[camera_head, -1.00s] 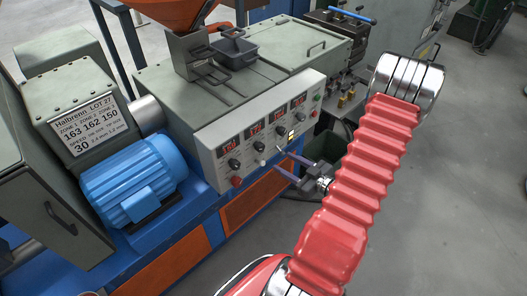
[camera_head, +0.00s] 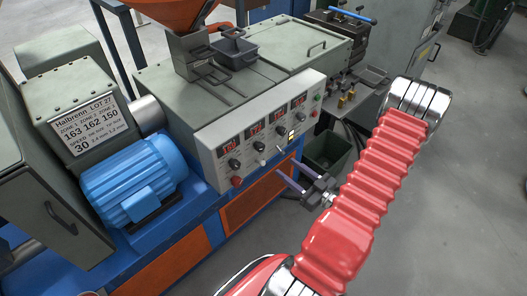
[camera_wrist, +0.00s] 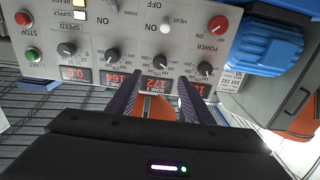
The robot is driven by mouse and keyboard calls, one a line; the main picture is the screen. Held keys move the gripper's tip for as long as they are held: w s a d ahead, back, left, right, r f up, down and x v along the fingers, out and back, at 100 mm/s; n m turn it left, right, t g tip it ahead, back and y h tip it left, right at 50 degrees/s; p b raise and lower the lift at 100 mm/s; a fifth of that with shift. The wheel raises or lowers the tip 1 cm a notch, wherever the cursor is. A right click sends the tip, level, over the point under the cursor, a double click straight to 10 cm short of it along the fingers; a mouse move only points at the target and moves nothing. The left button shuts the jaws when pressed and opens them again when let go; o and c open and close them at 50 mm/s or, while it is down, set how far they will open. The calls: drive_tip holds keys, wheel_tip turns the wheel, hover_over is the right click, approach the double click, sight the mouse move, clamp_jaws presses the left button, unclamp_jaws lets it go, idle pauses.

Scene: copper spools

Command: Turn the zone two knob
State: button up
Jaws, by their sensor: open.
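The zone two knob (camera_head: 258,146) is a small dark round knob with a pale pointer mark, second from the left in the row on the grey control panel (camera_head: 222,178). In the wrist view the zone two knob (camera_wrist: 160,60) lies just beyond my fingertips, under a red display (camera_wrist: 158,86) that seems to read 172. My gripper (camera_head: 286,171) is open and empty, its two purple-grey fingers apart, in front of and below the panel. In the wrist view my gripper (camera_wrist: 160,82) points at the panel, not touching the knob.
Similar knobs sit on either side: zone one (camera_wrist: 205,69), zone three (camera_wrist: 113,53) and speed (camera_wrist: 66,50). A plate (camera_head: 85,125) reads 163 162 150. A blue motor (camera_head: 130,180) stands left.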

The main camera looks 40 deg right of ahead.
sight(262, 150)
drive_tip(key=shift+w+a, duration=0.2)
drive_tip(key=shift+w, duration=6.15)
drive_tip(key=shift+c, duration=0.3)
drive_tip(key=c, duration=0.9)
drive_tip(key=shift+a, duration=0.15)
drive_tip(key=shift+c, duration=0.5)
